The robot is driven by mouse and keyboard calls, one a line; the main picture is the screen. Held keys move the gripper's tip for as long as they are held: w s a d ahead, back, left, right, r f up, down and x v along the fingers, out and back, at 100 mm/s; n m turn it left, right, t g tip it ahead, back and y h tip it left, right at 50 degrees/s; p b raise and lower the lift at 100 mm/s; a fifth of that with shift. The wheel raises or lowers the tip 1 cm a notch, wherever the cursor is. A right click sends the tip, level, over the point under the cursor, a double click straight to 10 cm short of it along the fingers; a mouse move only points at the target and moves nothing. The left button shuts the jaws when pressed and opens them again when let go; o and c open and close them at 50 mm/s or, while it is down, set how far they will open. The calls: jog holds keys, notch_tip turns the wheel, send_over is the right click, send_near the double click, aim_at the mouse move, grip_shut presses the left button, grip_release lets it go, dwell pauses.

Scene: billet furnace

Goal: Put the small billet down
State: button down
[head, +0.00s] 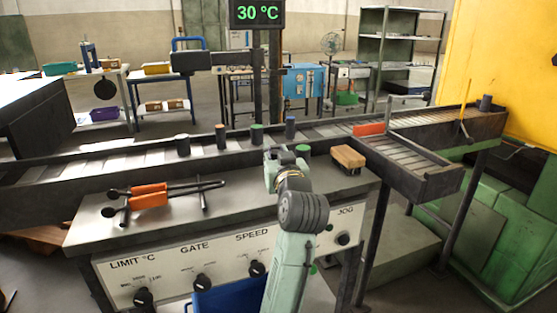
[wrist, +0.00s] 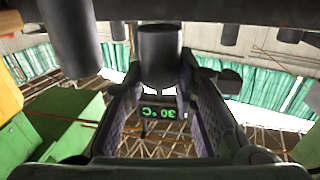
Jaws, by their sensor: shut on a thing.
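The small billet (wrist: 158,45) is a short dark cylinder between the tips of my gripper (wrist: 160,78) in the wrist view. My gripper is shut on it, with one finger on each side. This view is upside down, and the billet stands roughly upright in it. A dark surface crosses the picture at the billet's end; whether they touch I cannot tell. In the head view my arm reaches over the grey bench (head: 240,190) toward the roller conveyor (head: 110,155). There the fingers and the held billet cannot be made out.
Dark posts with orange (head: 221,138), green (head: 257,137) and blue (head: 290,128) tops stand along the conveyor. A display (head: 257,14) reads 30 °C.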

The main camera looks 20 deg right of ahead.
jog(key=shift+w+d, duration=0.2)
jog(key=shift+d, duration=0.1)
jog(key=shift+f, duration=0.25)
jog(key=shift+f+p, duration=0.55)
jog(key=shift+f, duration=0.95)
jog(key=shift+f, duration=0.1)
jog(key=shift+f, duration=0.15)
jog(key=c, duration=1.3)
grip_release()
